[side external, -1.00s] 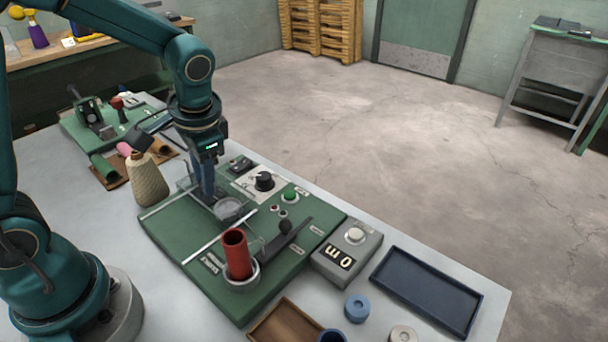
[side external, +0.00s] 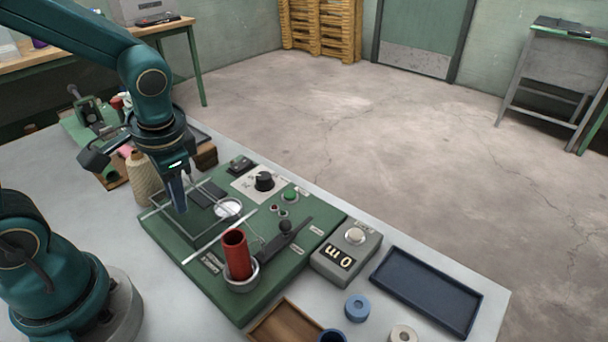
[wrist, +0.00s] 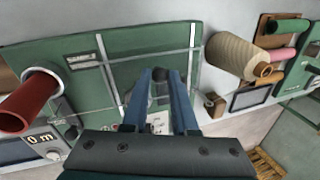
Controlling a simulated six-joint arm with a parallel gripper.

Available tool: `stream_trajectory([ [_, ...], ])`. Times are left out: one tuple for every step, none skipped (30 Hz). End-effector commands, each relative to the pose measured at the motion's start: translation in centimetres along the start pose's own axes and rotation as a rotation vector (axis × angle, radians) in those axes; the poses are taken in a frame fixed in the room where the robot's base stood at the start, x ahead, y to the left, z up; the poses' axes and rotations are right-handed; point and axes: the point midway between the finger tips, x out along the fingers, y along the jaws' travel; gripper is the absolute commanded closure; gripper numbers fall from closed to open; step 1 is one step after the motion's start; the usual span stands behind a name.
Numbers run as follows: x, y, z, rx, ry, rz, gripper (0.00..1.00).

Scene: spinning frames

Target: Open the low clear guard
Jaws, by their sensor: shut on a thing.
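The low clear guard (side external: 190,228) lies over the left part of the green panel (side external: 262,283), between two pale rails. In the wrist view its clear edge (wrist: 148,57) runs across between the rails. The fingers hide part of the guard.
A red tube (side external: 236,253) stands in a cup beside the near rail. A black lever (side external: 285,228) and dial (side external: 264,181) are farther right. A tan yarn cone (side external: 148,180) stands close behind my gripper. A grey box (side external: 346,252) and blue tray (side external: 426,290) lie right.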

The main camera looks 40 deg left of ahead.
Motion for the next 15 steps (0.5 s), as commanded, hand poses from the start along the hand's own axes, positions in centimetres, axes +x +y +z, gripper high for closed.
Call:
stream_trajectory([
  [-0.2,0.1,0.6,-0.004,0.009,-0.001,1.0],
  [-0.2,0.1,0.9,-0.004,0.009,-0.001,1.0],
  [-0.2,0.2,1.4,-0.003,0.008,-0.001,1.0],
  [-0.2,0.2,1.6,-0.003,0.009,-0.001,1.0],
  [-0.2,0.3,1.8,-0.003,0.009,-0.001,1.0],
  [-0.2,0.3,2.0,-0.003,0.008,-0.001,1.0],
  [-0.2,0.3,2.1,-0.002,0.008,-0.001,1.0],
  [-0.2,0.3,2.2,-0.002,0.008,-0.001,1.0],
  [-0.1,0.3,2.2,-0.002,0.008,-0.001,1.0],
  [-0.1,0.3,2.3,-0.002,0.008,-0.001,1.0],
  [-0.1,0.3,2.3,-0.002,0.008,-0.001,1.0],
  [-0.1,0.3,2.3,-0.001,0.007,-0.001,1.0],
  [-0.1,0.3,2.3,-0.001,0.007,-0.001,1.0],
  [-0.1,0.3,2.3,-0.001,0.007,-0.001,1.0],
  [-0.1,0.4,2.3,-0.001,0.007,-0.001,1.0],
])
